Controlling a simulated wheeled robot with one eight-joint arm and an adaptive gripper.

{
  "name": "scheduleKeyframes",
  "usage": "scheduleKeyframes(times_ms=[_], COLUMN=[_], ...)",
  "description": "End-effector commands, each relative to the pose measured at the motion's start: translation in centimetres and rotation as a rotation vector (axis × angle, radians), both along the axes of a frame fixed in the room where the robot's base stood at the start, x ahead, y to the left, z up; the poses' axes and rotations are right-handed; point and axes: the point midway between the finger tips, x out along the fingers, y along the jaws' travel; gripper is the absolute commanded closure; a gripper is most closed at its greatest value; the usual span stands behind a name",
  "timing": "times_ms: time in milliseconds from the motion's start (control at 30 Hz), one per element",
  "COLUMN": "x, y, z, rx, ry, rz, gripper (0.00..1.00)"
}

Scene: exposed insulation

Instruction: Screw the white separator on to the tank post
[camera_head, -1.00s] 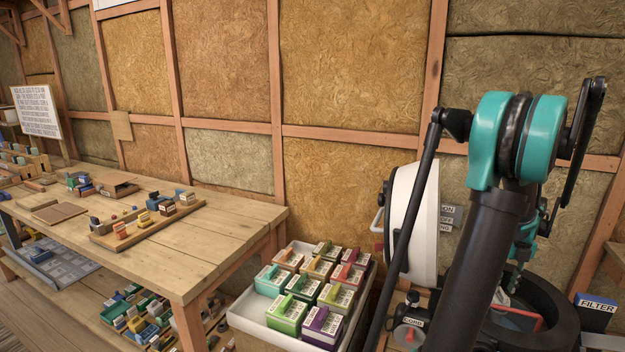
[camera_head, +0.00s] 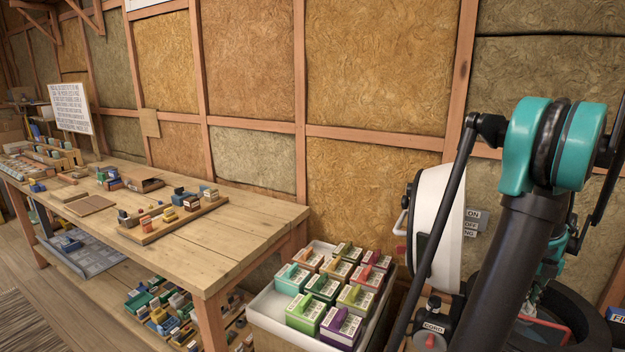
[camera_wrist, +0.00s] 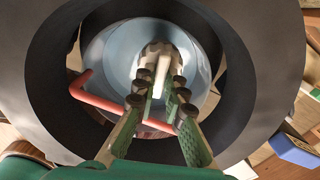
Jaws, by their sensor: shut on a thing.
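In the wrist view, my gripper (camera_wrist: 156,92) is shut on a white upright piece (camera_wrist: 163,66), which I take to be the white separator. The piece is at the middle of a round, pale blue-grey surface inside the wide black ring of the tank (camera_wrist: 240,70). I cannot see the tank post or tell how the separator meets it. A red bent rod (camera_wrist: 98,97) lies inside the ring, passing behind my fingers. In the head view, the black tank rim (camera_head: 592,312) shows at lower right. My arm hides most of the tank and the fingertips.
A white round lid-like part (camera_head: 437,225) stands upright left of my arm. A white bin of coloured boxes (camera_head: 268,312) sits between it and a wooden workbench (camera_head: 235,240). A blue "FILTER" box (camera_head: 617,316) is at the right edge. Insulated wall panels stand close behind.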

Motion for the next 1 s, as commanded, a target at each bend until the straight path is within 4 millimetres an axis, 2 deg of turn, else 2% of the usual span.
scheduleKeyframes(times_ms=[867,1000], x=[-0.05,-0.06], y=[0.03,0.05], z=[-0.41,-0.42], rx=[0.000,0.000], ry=[0.001,0.001], rz=[0.000,-0.064], gripper=[1.00,1.00])
